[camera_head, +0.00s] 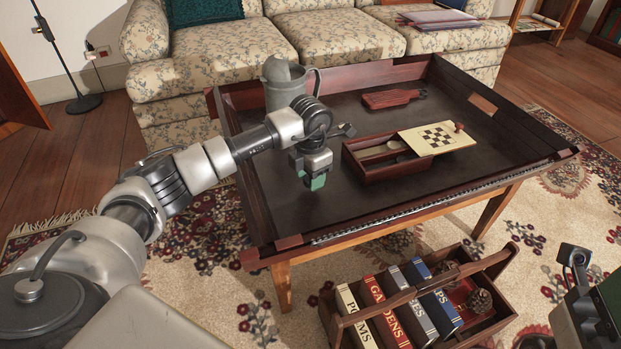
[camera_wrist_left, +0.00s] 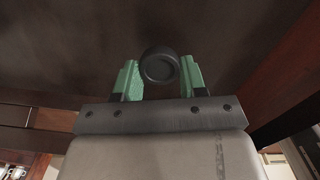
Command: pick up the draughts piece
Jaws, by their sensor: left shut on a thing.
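The draughts piece is a small dark round disc (camera_wrist_left: 160,67) between the two green fingers of my left gripper (camera_wrist_left: 160,80) in the left wrist view. The fingers touch it on both sides and are shut on it. In the head view my left gripper (camera_head: 313,182) points down over the dark tray-top table (camera_head: 350,112), left of the open wooden box. The piece is hidden there by the fingers. I cannot tell whether it touches the table top. Part of my right arm shows at the lower right edge of the head view; its fingers cannot be made out.
The box (camera_head: 392,168) has a sliding chequered lid (camera_head: 437,138). Raised rims edge the table. A wooden caddy (camera_head: 413,300) with books stands in front, below. A floral sofa (camera_head: 230,50) is behind.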

